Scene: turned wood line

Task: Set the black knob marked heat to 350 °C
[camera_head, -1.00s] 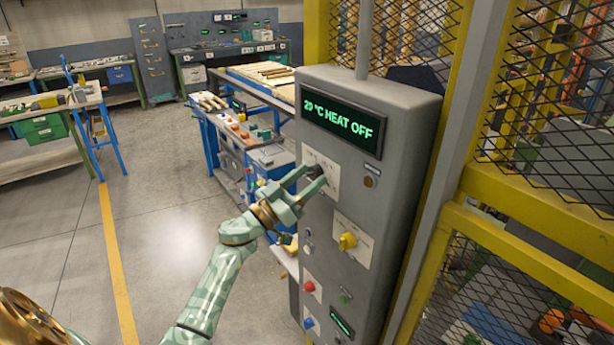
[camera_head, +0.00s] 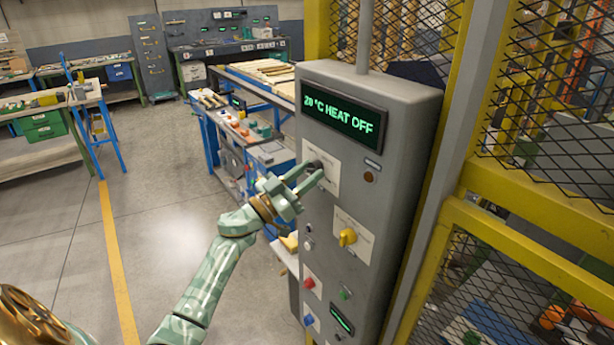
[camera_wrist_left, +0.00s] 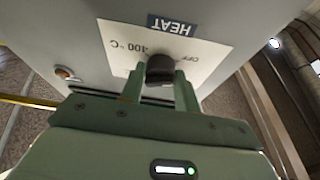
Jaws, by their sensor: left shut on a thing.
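The black heat knob (camera_wrist_left: 160,68) sits on a white label plate (camera_wrist_left: 112,42) under a blue HEAT tag (camera_wrist_left: 172,24); the picture there is upside down, with "OFF" and "400 °C" readable. In the head view the knob (camera_head: 314,166) is partly hidden by the gripper. My left gripper (camera_head: 309,177) is shut on the knob, a finger on each side, as the left wrist view also shows (camera_wrist_left: 160,88). The display (camera_head: 342,116) on the grey cabinet reads "20 °C HEAT OFF". My right gripper is not in view.
Below on the cabinet (camera_head: 385,220) are a yellow knob (camera_head: 347,237), a red button (camera_head: 309,283), a blue button (camera_head: 308,320) and a green button (camera_head: 345,294). A yellow-framed mesh fence (camera_head: 455,120) stands close on the right. Open floor lies left.

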